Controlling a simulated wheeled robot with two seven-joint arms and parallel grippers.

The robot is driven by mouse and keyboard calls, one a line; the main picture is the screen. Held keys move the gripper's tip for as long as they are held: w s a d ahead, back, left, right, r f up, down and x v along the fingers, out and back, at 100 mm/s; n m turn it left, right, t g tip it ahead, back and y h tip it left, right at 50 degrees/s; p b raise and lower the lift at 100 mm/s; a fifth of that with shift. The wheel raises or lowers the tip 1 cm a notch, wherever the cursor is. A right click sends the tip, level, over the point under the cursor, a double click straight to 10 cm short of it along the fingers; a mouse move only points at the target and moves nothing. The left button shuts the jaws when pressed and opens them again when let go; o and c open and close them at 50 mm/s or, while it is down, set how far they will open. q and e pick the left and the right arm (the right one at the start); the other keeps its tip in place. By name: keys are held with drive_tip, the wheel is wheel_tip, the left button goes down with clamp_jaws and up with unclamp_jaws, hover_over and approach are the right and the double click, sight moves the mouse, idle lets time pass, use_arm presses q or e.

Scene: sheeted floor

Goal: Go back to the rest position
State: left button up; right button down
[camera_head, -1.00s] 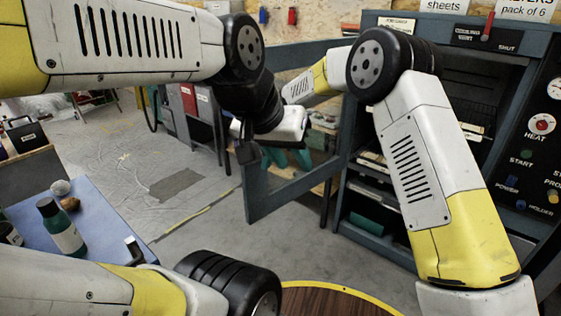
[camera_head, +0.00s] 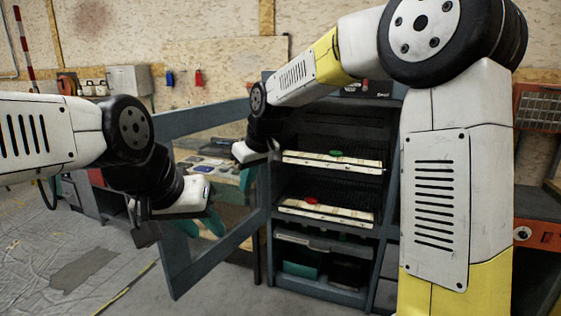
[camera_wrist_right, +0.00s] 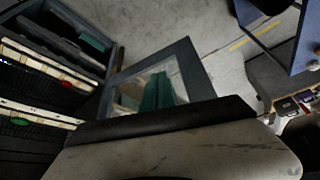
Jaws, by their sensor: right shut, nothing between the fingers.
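My left gripper (camera_head: 200,225) is the lower one in the head view, in front of the open cabinet door. Its two teal fingers look spread apart, with nothing seen between them. My right gripper (camera_head: 247,180) is higher and further right, near the door's hinge side and left of the cabinet shelves. Its teal fingers also show in the right wrist view (camera_wrist_right: 158,92), close together and empty, seen against the door's window. My right arm reaches across the top of the cabinet in the head view and hides part of it.
The blue-grey cabinet (camera_head: 280,240) stands open, with light-edged trays (camera_head: 335,161) on its shelves. Its framed door (camera_head: 215,255) swings out to the left, close to both grippers. An orange unit (camera_head: 540,235) is at right. Sheeted floor (camera_head: 60,240) is open at left.

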drive_tip(key=s+d+r+m+t, duration=0.1)
drive_tip(key=s+d+r+m, duration=0.15)
drive_tip(key=s+d, duration=0.45)
drive_tip(key=s+d+r+m, duration=0.2)
drive_tip(key=s+d+r, duration=0.15)
drive_tip(key=d, duration=0.55)
drive_tip(key=s+d+f+m, duration=0.1)
drive_tip(key=s+d+f, duration=0.1)
drive_tip(key=s+d, duration=0.2)
drive_tip(key=s+d+f+m+t+h, duration=0.1)
drive_tip(key=s+d, duration=0.3)
drive_tip(key=s, duration=0.5)
drive_tip(key=shift+f+m+t, duration=0.3)
drive_tip(key=shift+f+m, duration=0.15)
drive_tip(key=shift+m, duration=0.3)
